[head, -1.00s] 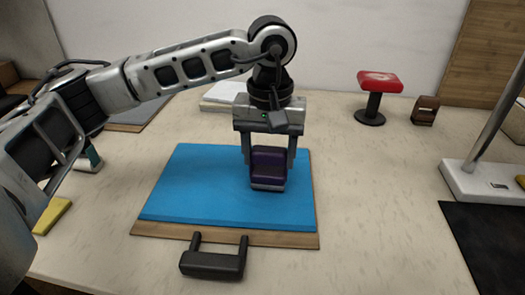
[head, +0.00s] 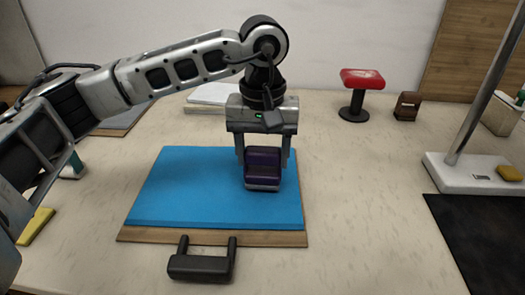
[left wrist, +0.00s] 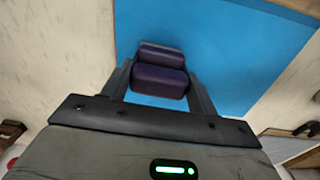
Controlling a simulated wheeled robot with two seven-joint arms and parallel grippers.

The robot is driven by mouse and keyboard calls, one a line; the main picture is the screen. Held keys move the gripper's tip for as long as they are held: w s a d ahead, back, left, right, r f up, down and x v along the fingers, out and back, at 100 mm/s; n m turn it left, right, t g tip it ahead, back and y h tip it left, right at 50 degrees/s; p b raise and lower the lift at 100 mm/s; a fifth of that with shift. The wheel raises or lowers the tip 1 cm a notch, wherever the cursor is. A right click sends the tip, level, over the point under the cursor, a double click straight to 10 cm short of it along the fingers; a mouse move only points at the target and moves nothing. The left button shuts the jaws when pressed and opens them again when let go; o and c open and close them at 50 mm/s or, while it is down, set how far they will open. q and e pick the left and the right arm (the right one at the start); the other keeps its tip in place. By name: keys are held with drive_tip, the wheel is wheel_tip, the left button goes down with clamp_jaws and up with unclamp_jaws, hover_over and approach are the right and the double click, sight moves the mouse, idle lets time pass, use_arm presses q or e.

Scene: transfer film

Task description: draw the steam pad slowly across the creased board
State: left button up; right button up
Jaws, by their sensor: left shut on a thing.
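The steam pad looks like a dark purple block (head: 263,158) with a pale lower edge. My left gripper (head: 264,165) is shut on it, one finger at each side, and holds it over the right part of the blue sheet (head: 190,190). The sheet lies on a brown board (head: 215,237), whose front edge shows. I cannot tell whether the pad touches the sheet, and no crease shows clearly. In the left wrist view the pad (left wrist: 160,72) sits between the fingers, with the blue sheet (left wrist: 235,50) around it. My right gripper is not in view.
A black handle (head: 200,266) stands at the board's front edge. A red-topped stand (head: 360,92) and small brown block (head: 407,106) are back right. A white-based pole (head: 470,174) and black mat (head: 485,230) are right. Bare table lies between board and pole.

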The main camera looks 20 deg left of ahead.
use_arm(q)
drive_tip(key=shift+r, duration=0.1)
drive_tip(key=shift+r+p, duration=2.5)
drive_tip(key=shift+r, duration=1.5)
